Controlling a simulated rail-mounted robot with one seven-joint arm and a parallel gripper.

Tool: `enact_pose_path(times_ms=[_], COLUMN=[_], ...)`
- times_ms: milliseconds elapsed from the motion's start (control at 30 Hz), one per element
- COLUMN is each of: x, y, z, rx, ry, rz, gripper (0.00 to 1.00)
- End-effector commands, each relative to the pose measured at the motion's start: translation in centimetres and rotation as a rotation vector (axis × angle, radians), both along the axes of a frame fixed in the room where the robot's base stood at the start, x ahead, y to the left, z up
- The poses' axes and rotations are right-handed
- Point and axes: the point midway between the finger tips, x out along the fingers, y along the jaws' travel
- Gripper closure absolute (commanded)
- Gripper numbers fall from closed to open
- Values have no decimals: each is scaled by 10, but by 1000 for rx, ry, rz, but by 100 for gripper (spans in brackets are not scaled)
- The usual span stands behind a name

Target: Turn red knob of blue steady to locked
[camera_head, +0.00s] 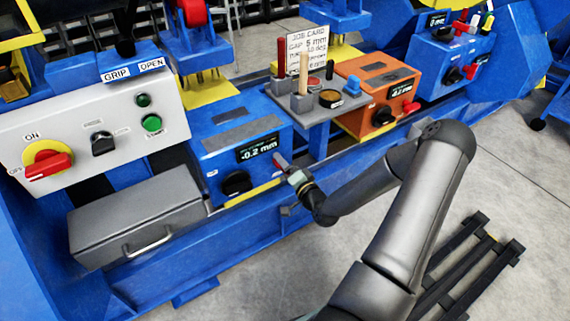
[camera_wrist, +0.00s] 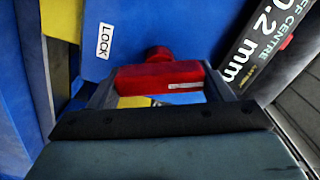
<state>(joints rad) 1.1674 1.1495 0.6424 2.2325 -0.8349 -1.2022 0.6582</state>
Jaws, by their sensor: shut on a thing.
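The blue steady (camera_head: 235,150) is a blue box with a dark display reading -0.2 mm and a black knob (camera_head: 236,183) on its front. Its red knob (camera_wrist: 160,77) is a red bar with a white mark near its right end in the wrist view. A white LOCK label (camera_wrist: 105,41) sits on the blue face, up and left of the knob. My gripper (camera_head: 286,168) is at the right end of the box front, shut on the red knob, with a finger at each side of it. In the head view the gripper hides most of the knob.
A grey shelf (camera_head: 316,113) with pegs and a job card stands right of the blue box. An orange box (camera_head: 376,92) is beyond it. A white control panel (camera_head: 93,128) and a grey lidded case (camera_head: 137,214) are at left.

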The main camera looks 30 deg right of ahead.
Motion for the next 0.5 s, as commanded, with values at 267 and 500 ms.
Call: enact_pose_path(times_ms=[267, 500], x=[-1, -1], y=[0, 0], z=[-1, -3], rx=[232, 367], ry=[26, 40], rz=[-1, 0], gripper=[50, 50])
